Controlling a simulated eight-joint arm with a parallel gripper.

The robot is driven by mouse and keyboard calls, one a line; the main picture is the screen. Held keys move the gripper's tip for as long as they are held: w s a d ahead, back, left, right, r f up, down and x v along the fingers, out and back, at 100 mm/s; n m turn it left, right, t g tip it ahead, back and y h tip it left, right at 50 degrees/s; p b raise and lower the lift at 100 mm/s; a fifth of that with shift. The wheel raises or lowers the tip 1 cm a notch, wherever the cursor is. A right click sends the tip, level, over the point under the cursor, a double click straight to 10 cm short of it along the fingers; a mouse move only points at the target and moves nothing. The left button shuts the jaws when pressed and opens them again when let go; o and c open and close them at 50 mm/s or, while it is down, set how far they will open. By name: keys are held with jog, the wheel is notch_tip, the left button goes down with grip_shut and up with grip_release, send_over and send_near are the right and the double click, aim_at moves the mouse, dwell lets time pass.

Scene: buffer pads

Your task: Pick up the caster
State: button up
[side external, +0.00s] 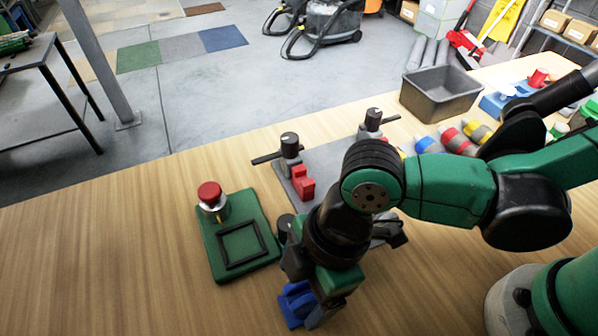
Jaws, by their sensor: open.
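I cannot make out a caster for certain. A blue piece (295,300) lies low on the table, partly hidden by my gripper (312,308). I cannot tell whether it is the caster. My gripper points down right beside and partly over this blue piece, with its jaws open. Whether a finger touches the piece is unclear. A green pad (205,251) lies left of my gripper, with a red-topped grey cylinder (211,198) upright at its back end and a raised black square frame (241,245) at its front.
A grey plate (332,158) with dark clamps and a red block (302,185) lies behind my arm. A grey bin (440,92) stands further back. Several coloured cylinders (455,140) lie near it. The table's left side is clear.

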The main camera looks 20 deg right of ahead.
aim_at(300, 291)
jog(key=shift+x, duration=1.85)
grip_shut()
